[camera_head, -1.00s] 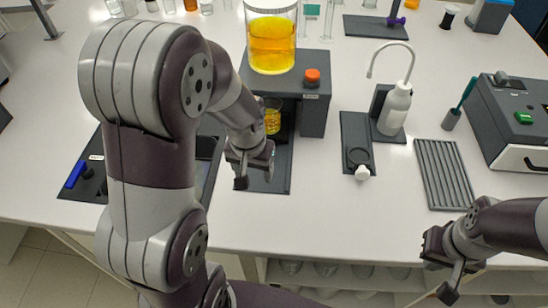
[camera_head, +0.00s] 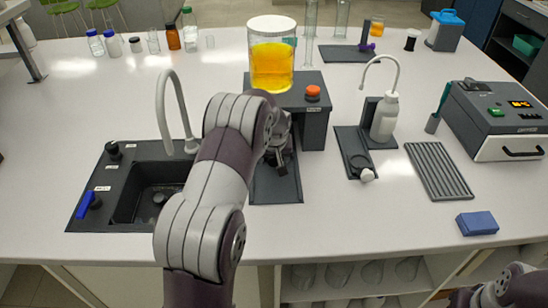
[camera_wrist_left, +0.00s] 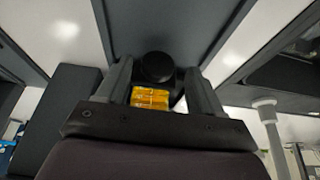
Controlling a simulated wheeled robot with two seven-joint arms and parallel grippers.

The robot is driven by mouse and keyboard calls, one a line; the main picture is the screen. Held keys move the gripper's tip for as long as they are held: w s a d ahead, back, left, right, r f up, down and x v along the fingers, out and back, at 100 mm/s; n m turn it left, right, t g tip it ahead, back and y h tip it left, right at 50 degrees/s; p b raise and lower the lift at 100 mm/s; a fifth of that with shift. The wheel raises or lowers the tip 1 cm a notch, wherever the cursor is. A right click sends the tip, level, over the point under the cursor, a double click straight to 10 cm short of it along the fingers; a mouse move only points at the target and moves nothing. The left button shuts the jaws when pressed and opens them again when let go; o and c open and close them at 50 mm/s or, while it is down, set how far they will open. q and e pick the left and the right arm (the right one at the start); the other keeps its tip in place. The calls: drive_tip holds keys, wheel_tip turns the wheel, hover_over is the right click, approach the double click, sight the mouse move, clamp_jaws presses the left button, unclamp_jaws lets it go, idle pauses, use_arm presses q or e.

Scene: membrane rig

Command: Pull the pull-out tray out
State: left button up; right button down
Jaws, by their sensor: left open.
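The pull-out tray (camera_head: 275,190) is a flat dark grey slab at the foot of the dark rig stand (camera_head: 313,125). My left gripper (camera_head: 277,158) is low over the tray, and my own arm hides part of both. In the left wrist view, its two fingers (camera_wrist_left: 155,80) are apart, with a round black knob (camera_wrist_left: 157,67) showing between them. I cannot tell whether they touch it. A yellow object (camera_wrist_left: 150,98) also shows between the fingers. My right gripper (camera_head: 462,298) is only partly in view at the bottom right edge.
A tank of yellow liquid (camera_head: 271,65) and an orange-capped item (camera_head: 313,93) stand on top of the rig. A sink (camera_head: 150,190) with a tall tap is to the left. A wash bottle (camera_head: 384,118) and a ribbed mat (camera_head: 438,170) are to the right. The bench front is mostly clear.

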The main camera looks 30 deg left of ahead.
use_arm(q)
drive_tip(key=shift+x, duration=1.05)
drive_tip(key=shift+d, duration=0.1)
drive_tip(key=shift+c, duration=0.9)
clamp_jaws()
use_arm(e)
drive_tip(key=shift+w, duration=0.15)
drive_tip(key=shift+d, duration=0.1)
